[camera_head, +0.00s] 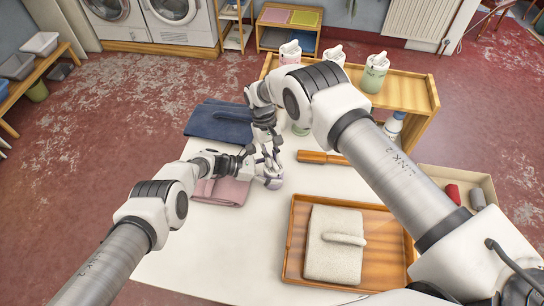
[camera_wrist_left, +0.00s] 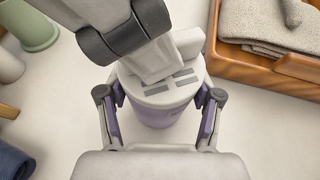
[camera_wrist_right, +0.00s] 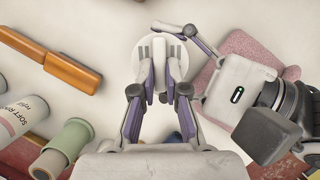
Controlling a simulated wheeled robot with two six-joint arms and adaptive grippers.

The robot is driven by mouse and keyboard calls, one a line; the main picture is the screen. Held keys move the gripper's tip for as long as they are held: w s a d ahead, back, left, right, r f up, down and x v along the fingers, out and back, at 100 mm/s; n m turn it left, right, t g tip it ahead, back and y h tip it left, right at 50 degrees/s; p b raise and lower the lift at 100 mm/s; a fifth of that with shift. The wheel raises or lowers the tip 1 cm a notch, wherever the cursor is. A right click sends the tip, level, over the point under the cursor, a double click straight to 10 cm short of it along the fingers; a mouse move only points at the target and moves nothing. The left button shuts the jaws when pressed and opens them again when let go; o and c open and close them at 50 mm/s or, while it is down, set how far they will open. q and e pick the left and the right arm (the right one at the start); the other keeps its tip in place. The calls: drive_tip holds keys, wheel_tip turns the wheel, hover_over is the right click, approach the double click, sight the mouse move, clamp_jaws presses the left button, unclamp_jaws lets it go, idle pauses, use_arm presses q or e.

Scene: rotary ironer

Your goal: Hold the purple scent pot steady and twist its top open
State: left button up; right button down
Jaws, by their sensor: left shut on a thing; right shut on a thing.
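The purple scent pot (camera_head: 270,183) stands on the white table near its middle. In the left wrist view its purple body (camera_wrist_left: 160,113) is between the fingers of my left gripper (camera_wrist_left: 160,108), which is shut on it from the side. My right gripper (camera_head: 268,158) comes down from above and is shut on the pot's white top. In the right wrist view the white top (camera_wrist_right: 150,43) shows around the fingers of my right gripper (camera_wrist_right: 161,75). The pot looks upright. The gripped part of the top is partly hidden by the fingers.
A wooden tray (camera_head: 293,236) with a folded beige towel (camera_head: 333,262) lies at the front right. A pink towel (camera_head: 222,191) and a dark blue towel (camera_head: 215,124) lie left of the pot. A wooden-handled item (camera_head: 312,157) and a green container (camera_wrist_right: 70,137) are close by.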

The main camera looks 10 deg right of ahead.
drive_tip(key=c, duration=1.2)
unclamp_jaws()
drive_tip(key=v, duration=1.2)
drive_tip(key=shift+f, duration=0.1)
use_arm(q)
drive_tip(key=o, duration=1.4)
drive_tip(key=shift+c, duration=0.2)
use_arm(e)
drive_tip(key=shift+w, duration=0.1)
use_arm(q)
drive_tip(key=shift+a, duration=0.15)
